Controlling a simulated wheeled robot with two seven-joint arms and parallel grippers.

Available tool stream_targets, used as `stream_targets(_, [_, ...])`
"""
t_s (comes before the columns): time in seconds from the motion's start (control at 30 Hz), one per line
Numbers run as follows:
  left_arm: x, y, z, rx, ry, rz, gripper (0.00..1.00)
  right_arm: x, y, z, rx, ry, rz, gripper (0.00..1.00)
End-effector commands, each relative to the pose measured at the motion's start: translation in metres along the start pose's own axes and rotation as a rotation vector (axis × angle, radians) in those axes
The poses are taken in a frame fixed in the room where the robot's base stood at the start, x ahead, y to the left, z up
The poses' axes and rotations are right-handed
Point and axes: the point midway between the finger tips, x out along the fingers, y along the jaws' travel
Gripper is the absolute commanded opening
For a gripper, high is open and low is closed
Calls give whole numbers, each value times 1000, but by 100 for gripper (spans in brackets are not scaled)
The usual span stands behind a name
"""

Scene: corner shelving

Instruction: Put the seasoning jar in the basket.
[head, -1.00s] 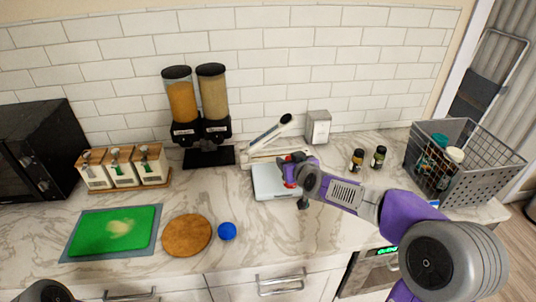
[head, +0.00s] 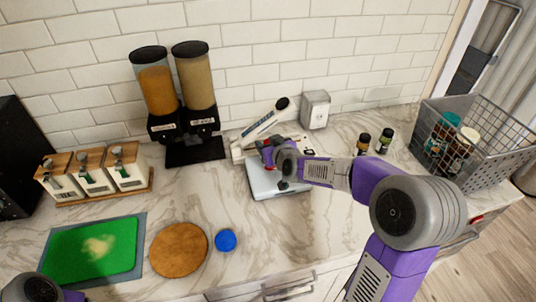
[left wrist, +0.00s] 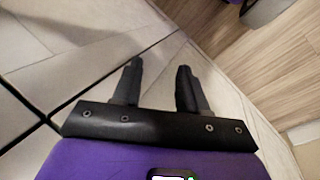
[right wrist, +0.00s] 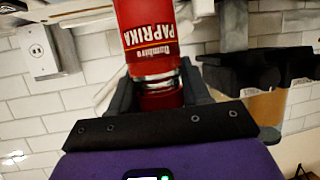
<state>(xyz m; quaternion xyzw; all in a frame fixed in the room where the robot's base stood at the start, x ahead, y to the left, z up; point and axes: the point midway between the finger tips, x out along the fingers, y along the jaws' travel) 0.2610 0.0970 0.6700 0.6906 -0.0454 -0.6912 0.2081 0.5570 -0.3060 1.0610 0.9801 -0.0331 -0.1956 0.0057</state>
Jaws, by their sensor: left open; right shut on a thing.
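The seasoning jar is a red paprika jar (right wrist: 146,30), shut between the fingers of my right gripper (right wrist: 158,88) in the right wrist view. In the head view my right gripper (head: 268,152) is over the white scale, near the back of the counter, and mostly hides the jar. The grey mesh basket (head: 492,170) stands at the right end of the counter, well to the right of that gripper, with jars inside. My left gripper (left wrist: 160,72) is open and empty in the left wrist view, away from the counter top.
Two small dark bottles (head: 363,143) stand between the scale (head: 262,184) and the basket. Two dispensers (head: 177,95) and a canister rack (head: 92,176) are to the left. A round board (head: 179,250), blue ball (head: 226,240) and green cutting board (head: 95,249) lie in front.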

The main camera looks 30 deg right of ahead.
Motion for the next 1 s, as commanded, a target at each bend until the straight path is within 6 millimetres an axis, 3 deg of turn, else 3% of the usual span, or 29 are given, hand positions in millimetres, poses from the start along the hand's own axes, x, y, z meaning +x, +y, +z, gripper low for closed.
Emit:
stream_targets(0.17, [10,-4,-1,0,1,0,43,11,-1,26,0,-2,0,8])
stream_targets(0.37, [10,-4,-1,0,1,0,43,12,-1,28,0,-2,-1,8])
stream_targets(0.4, [10,-4,-1,0,1,0,43,12,-1,29,0,-3,-1,48])
stream_targets(0.6, [10,-4,-1,0,1,0,43,11,-1,28,0,-2,-1,75])
stream_targets(0.87, [10,-4,-1,0,1,0,43,11,-1,28,0,-1,0,75])
stream_targets(1.0, [9,-3,-1,0,1,0,43,1,0,26,-1,1,0,75])
